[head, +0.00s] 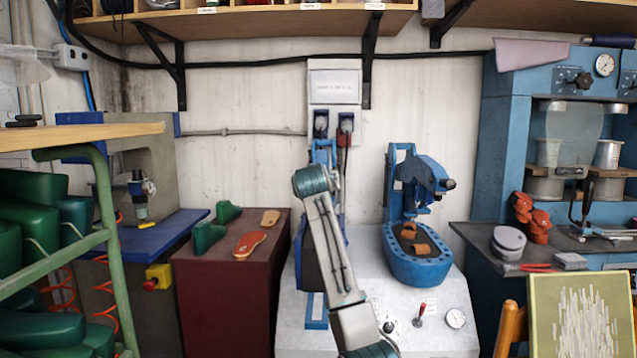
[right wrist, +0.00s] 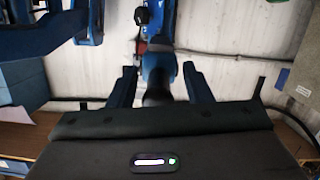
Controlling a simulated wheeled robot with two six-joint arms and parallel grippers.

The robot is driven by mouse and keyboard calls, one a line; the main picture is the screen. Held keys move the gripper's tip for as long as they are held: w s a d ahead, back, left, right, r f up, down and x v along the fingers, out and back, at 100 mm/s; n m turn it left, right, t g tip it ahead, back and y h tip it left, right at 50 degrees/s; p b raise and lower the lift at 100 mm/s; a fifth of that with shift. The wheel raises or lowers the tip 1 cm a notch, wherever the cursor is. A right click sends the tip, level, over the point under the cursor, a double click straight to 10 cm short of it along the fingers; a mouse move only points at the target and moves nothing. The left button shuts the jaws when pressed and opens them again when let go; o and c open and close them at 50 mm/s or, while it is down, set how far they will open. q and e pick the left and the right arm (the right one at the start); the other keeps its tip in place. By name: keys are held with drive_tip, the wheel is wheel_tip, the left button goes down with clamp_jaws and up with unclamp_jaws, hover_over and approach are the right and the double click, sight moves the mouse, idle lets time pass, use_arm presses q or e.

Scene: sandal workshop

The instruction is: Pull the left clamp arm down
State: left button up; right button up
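The blue left clamp station (head: 308,262) stands on the white machine table, mostly hidden behind my right arm in the head view. Blue parts of its upper end (head: 323,152) show just above my wrist, in front of the wall. In the right wrist view my right gripper (right wrist: 160,88) has its two fingers apart. A dark blue rounded part (right wrist: 158,72), probably of the left clamp, lies between them with gaps visible on both sides. Contact cannot be told. The gripper itself is hidden in the head view. My left gripper is in neither view.
The right clamp station (head: 418,262), with its blue head (head: 425,178) above two tan sandal pieces, stands close on the right. A dark red cabinet (head: 226,290) carrying green lasts and soles is on the left. A wooden shelf (head: 250,24) hangs above.

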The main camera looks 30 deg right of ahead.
drive_tip(key=shift+s+a+r, duration=0.3)
drive_tip(key=shift+s+r, duration=0.05)
drive_tip(key=shift+s, duration=0.15)
drive_tip(key=v, duration=0.9)
drive_tip(key=shift+s+a+f, duration=0.15)
drive_tip(key=shift+s+a, duration=0.15)
